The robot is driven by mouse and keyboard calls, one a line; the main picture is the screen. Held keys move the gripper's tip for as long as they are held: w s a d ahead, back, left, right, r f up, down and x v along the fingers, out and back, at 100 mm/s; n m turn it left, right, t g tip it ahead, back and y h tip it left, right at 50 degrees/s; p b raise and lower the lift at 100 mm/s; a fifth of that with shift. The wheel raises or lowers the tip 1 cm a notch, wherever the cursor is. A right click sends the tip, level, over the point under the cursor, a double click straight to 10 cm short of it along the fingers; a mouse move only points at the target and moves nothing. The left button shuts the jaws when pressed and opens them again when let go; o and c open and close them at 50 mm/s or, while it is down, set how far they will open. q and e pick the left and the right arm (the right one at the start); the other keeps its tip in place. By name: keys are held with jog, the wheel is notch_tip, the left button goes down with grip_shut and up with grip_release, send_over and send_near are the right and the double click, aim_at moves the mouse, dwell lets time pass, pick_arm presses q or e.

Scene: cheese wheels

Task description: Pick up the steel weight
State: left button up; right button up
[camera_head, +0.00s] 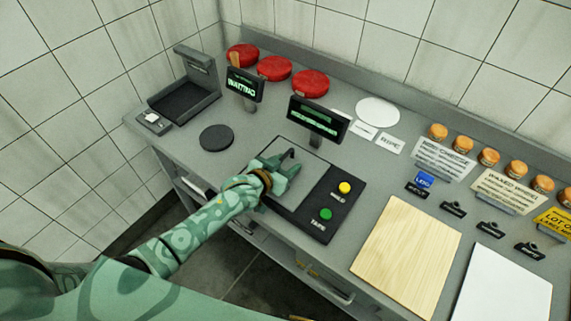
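My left gripper (287,162) is over the flat grey plate of the scale (300,207), well to the right of that piece. Its fingers point away from me, and I cannot tell whether they are apart or closed, or whether anything is between them. My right gripper does not show.
A black disc (216,138) lies between the piece and my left gripper. A dark stand (184,102), two displays (319,115) and several red wheels (274,68) are behind. A wooden board (407,256) and several small jars (488,156) are at right.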

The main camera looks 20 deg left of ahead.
aim_at(283, 158)
pick_arm(q)
grip_shut()
jog(key=shift+r, duration=0.5)
notch_tip(283, 158, up, 3)
jog(key=shift+s+d+p, duration=0.1)
jog(key=shift+p, duration=0.75)
jog(key=s+r+p, duration=0.1)
jog(key=r, duration=0.1)
jog(key=s+d+r+p, duration=0.1)
jog(key=s+r, duration=0.1)
jog(key=shift+s+r, duration=0.15)
jog(key=shift+s, duration=0.1)
jog(key=s+d+r+p, duration=0.1)
jog(key=s+r, duration=0.1)
jog(key=s, duration=0.3)
jog(key=s+d+r, duration=0.1)
jog(key=s+r, duration=0.2)
jog(key=s, duration=0.1)
jog(key=w+a+r+n+y+b, duration=0.3)
jog(key=a+b, duration=0.5)
jog(key=b, duration=0.3)
notch_tip(283, 158, up, 2)
jog(key=shift+a+r+n+t+y+b, duration=0.1)
jog(key=shift+a+n+t+y+b, duration=0.3)
jog(key=shift+y, duration=0.4)
